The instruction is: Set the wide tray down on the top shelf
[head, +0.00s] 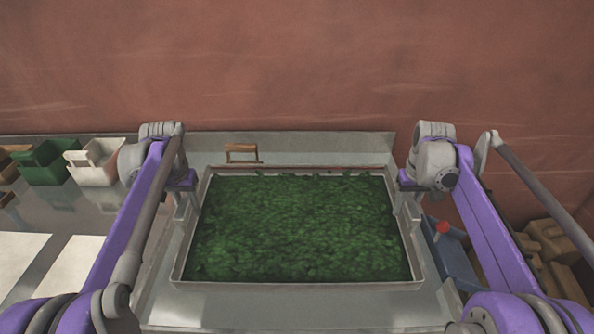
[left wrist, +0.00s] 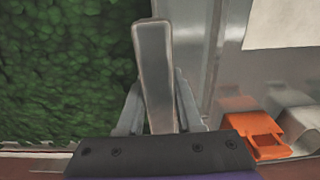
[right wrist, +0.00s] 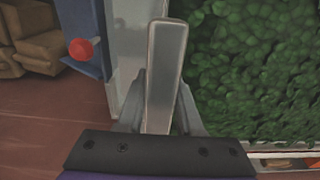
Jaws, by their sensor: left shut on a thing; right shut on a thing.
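The wide tray (head: 300,284) is a metal tray filled with green leaf-like pieces. It is in the middle of the head view, above a light metal surface (head: 300,317); I cannot tell whether it touches that surface. My left gripper (head: 186,205) is shut on the tray's left side, and its fingers close around an upright metal handle (left wrist: 155,75) in the left wrist view. My right gripper (head: 408,203) is shut on the tray's right side, around a similar handle (right wrist: 165,75) in the right wrist view. The tray looks about level.
A green bin (head: 47,165) and a white bin (head: 97,162) stand on the left. An orange part (left wrist: 258,136) shows in the left wrist view. A small brown-framed item (head: 241,151) is behind the tray. A blue unit (head: 450,252) and brown boxes (head: 553,240) are at right.

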